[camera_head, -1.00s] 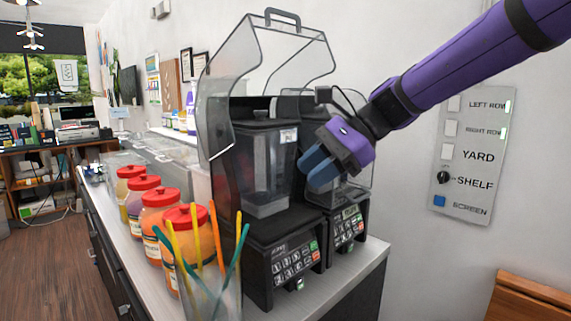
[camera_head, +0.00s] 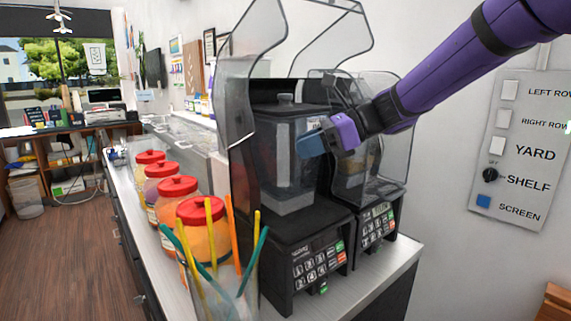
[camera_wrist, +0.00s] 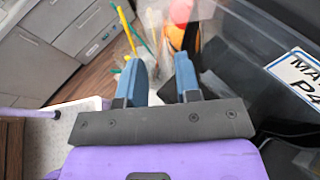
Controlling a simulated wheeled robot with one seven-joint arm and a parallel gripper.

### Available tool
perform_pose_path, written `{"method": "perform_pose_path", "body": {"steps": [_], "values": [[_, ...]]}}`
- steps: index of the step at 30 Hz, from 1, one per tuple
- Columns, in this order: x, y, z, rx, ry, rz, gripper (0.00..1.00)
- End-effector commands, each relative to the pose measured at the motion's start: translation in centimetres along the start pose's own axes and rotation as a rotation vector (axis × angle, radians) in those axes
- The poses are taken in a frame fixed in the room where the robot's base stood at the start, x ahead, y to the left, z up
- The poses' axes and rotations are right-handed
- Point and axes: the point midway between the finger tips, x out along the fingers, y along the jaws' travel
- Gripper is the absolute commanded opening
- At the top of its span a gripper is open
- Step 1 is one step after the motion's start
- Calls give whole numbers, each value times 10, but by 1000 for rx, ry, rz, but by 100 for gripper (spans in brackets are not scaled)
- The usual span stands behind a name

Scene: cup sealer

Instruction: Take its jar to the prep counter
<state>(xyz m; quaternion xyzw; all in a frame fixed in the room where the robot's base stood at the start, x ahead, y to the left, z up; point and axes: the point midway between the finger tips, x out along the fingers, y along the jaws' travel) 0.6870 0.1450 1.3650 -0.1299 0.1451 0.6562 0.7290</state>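A clear blender jar (camera_head: 282,165) with a dark lid sits upright on the nearer black blender base (camera_head: 305,262), inside its raised clear hood (camera_head: 242,130). My gripper (camera_head: 308,146) is at the upper right side of this jar, its blue fingers pointing left. In the wrist view, the fingers (camera_wrist: 161,75) are apart with nothing clearly gripped between them. A white label (camera_wrist: 300,75) on a clear surface shows to their right. I cannot tell whether a finger touches the jar. A handle on the jar is not visible. Which surface is the prep counter is not clear.
A second blender (camera_head: 375,225) stands close on the right, its hood partly behind my arm. A cup of coloured straws (camera_head: 222,285) and several red-lidded jars (camera_head: 195,235) line the counter (camera_head: 135,200) at left. A labelled switch panel (camera_head: 520,150) is on the right wall.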

Motion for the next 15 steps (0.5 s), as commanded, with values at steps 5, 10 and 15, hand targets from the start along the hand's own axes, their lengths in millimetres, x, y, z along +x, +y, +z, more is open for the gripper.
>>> {"method": "perform_pose_path", "body": {"steps": [5,10,15], "values": [[18,-1,2,-1,1,4,31],[42,-2,3,-1,1,3,31],[50,-2,3,-2,0,0,31]]}}
